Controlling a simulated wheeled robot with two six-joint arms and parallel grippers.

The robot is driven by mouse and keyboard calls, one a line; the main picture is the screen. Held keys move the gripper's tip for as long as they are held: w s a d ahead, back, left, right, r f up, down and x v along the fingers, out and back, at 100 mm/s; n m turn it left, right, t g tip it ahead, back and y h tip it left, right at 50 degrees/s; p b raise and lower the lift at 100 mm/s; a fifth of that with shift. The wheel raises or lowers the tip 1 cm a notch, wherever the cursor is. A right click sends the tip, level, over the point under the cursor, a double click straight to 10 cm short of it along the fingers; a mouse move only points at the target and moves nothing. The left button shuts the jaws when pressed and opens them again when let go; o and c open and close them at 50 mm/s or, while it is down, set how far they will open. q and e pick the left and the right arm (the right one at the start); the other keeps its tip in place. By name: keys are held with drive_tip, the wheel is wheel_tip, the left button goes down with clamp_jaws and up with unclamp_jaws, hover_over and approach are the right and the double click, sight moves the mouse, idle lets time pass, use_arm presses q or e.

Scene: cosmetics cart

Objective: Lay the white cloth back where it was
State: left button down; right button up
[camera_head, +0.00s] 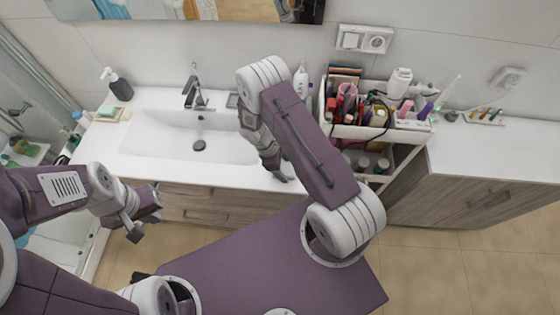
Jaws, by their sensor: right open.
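I cannot make out a white cloth anywhere in the head view. My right gripper (278,170) hangs over the white counter (225,178) near its front edge, right of the sink; it is open, and my arm hides part of the counter behind it. My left gripper (146,222) is in front of the counter's left part, above the floor. Its fingers are small and seen at an angle, so I cannot tell whether they are open or shut.
The sink (170,135) has a faucet (193,88) behind it. A soap dispenser (118,84) and a soap dish (108,114) stand at left. A cosmetics cart (360,131) full of bottles and brushes stands right of my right arm. A wooden cabinet (470,200) is further right.

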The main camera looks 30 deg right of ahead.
drive_tip(key=b+v, duration=0.3)
drive_tip(key=v, duration=0.8)
drive_tip(key=s+a+r+m+t+y, duration=0.1)
drive_tip(key=s+r+m+t+y, duration=0.3)
drive_tip(key=s+r+m, duration=0.65)
wheel_tip(320, 180, down, 10)
drive_tip(key=m+b, duration=0.1)
drive_tip(key=b, duration=0.7)
drive_tip(key=shift+a+f, duration=0.15)
drive_tip(key=shift+f, duration=0.05)
drive_tip(key=shift+s, duration=0.2)
drive_tip(key=shift+w, duration=0.1)
